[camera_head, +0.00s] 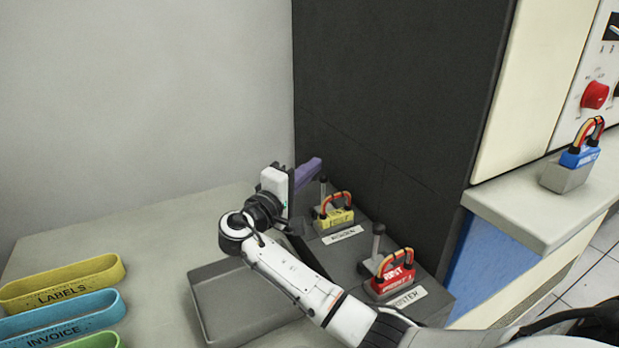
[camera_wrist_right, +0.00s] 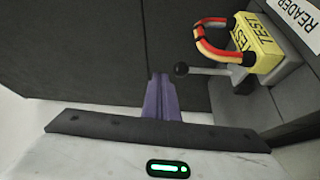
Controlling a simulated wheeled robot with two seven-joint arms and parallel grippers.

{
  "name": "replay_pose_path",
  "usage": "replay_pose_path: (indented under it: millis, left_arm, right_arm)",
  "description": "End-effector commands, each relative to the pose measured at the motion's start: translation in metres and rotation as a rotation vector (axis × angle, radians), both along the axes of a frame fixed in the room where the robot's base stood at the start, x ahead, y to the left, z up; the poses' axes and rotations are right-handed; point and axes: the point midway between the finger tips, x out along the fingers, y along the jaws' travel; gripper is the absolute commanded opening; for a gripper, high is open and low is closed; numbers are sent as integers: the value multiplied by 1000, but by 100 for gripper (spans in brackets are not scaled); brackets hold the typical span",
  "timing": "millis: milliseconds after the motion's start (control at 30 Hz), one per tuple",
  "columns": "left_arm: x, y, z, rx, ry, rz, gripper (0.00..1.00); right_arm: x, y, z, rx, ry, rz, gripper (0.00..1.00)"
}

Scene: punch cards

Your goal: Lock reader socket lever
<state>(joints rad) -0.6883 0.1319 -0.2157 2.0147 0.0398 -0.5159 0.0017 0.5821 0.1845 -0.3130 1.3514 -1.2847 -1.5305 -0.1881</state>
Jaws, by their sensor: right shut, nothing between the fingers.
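The yellow plug (camera_head: 334,217) with a red and yellow cable loop sits in the reader socket, above a white label (camera_head: 342,235). In the right wrist view the yellow plug (camera_wrist_right: 258,45) reads TEST and the label (camera_wrist_right: 300,22) reads READER. The reader lever (camera_head: 322,190) is a grey rod standing up beside the plug; its dark round knob (camera_wrist_right: 182,69) also shows in the right wrist view. My right gripper (camera_head: 314,164) has purple fingers, shut and empty, close to the lever's top. In the right wrist view the fingertips (camera_wrist_right: 159,76) are beside the knob with a small gap. My left gripper is out of view.
A second socket with a red plug (camera_head: 390,278) and its own upright lever (camera_head: 378,240) stands nearer. A dark panel (camera_head: 390,100) rises behind. A grey tray (camera_head: 207,310) lies under my forearm. Coloured loops (camera_head: 62,322) lie at left. A blue plug (camera_head: 572,168) stands on the right ledge.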

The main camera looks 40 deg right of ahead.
Motion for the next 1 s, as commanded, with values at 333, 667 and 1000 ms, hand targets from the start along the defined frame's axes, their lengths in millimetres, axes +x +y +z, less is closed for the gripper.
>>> replay_pose_path:
  millis: [333, 667, 1000]
  left_arm:
    - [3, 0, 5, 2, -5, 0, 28]
    - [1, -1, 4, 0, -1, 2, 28]
    - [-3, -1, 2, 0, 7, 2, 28]
  right_arm:
    - [2, 1, 63, 1, -3, 7, 0]
    - [2, 2, 74, -1, 0, 8, 0]
    - [3, 2, 73, -1, 0, 8, 0]
